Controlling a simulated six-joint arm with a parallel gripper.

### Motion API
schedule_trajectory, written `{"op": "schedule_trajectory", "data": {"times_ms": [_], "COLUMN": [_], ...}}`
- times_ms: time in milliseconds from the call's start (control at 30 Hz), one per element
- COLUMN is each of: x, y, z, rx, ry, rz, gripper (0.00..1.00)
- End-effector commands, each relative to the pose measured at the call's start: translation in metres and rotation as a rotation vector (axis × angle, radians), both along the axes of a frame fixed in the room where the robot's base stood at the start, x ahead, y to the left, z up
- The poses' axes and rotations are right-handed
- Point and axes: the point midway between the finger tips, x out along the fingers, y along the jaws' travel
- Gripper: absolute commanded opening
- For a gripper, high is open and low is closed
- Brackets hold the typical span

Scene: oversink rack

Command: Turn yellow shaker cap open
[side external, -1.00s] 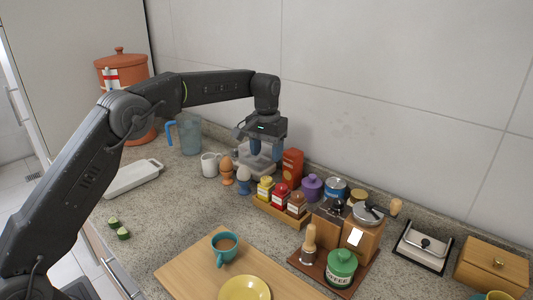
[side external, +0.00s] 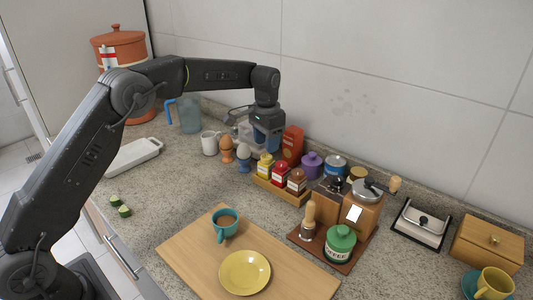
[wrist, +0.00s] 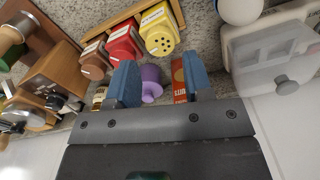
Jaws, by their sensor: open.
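The yellow shaker (side external: 265,166) stands at the left end of a wooden tray (side external: 279,192), beside a red shaker (side external: 280,174) and a brown shaker (side external: 297,181). In the wrist view the yellow shaker (wrist: 158,30) shows a yellow cap with dark holes facing the camera and a pale label. My gripper (side external: 267,140) is above and behind the shakers, near the wall. Its two blue fingers are apart and empty; in the wrist view my gripper (wrist: 160,82) is separated from the yellow cap. I cannot tell the cap's turn.
An orange-red box (side external: 292,145) and a purple jar (side external: 312,165) stand close behind the shakers.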

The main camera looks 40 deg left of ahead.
Motion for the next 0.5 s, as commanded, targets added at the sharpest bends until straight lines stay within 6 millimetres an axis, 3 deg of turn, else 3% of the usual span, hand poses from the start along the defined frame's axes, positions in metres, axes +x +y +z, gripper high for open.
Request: {"op": "schedule_trajectory", "data": {"times_ms": [200, 500], "x": [0.0, 0.0], "y": [0.0, 0.0], "z": [-0.032, -0.042], "rx": [0.0, 0.0], "ry": [0.001, -0.001], "rz": [0.001, 0.001], "gripper": [0.46, 0.46]}}
